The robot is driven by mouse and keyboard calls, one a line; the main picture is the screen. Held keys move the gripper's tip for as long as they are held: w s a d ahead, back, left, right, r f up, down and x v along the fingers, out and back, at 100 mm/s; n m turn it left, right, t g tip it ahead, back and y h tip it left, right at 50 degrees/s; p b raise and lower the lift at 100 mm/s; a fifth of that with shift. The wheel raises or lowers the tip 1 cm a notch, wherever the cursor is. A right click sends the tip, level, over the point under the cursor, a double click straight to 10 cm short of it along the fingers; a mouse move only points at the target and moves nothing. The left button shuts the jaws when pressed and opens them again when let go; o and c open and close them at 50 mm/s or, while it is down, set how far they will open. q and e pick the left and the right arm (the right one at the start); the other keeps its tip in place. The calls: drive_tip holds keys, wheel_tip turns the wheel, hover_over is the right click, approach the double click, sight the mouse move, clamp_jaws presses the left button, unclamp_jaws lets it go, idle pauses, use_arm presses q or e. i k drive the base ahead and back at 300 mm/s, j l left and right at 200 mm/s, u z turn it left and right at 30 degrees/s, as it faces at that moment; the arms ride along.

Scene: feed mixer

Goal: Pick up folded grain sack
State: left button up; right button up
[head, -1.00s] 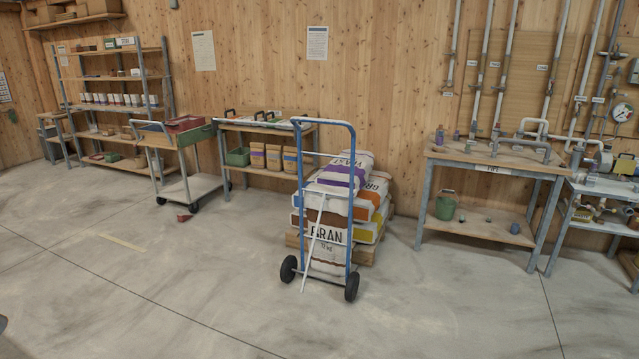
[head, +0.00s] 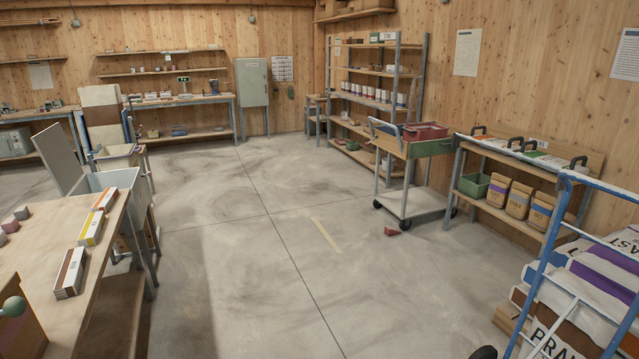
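Flat white packs with coloured bands lie in a row on the wooden table at the left of the head view. The nearest pack (head: 71,272) has a brown band, the middle pack (head: 91,229) a yellow one, and the far pack (head: 105,199) an orange one. They look like folded sacks, but I cannot tell for sure. Full grain sacks (head: 600,270) are stacked at the right edge, partly behind a blue hand truck (head: 541,268). Neither of my grippers is in view.
A grey bin (head: 112,182) stands beyond the wooden table (head: 35,250). A workbench (head: 515,160) stands along the right wall. The middle of the concrete floor is clear.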

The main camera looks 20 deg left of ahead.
sight(109, 197)
drive_tip(key=i+j+u, duration=0.3)
drive_tip(key=i+u, duration=0.15)
drive_tip(key=i, duration=0.15)
drive_tip(key=i+u, duration=0.4)
drive_tip(key=i, duration=0.2)
drive_tip(key=i+u, duration=0.45)
drive_tip(key=i, duration=0.2)
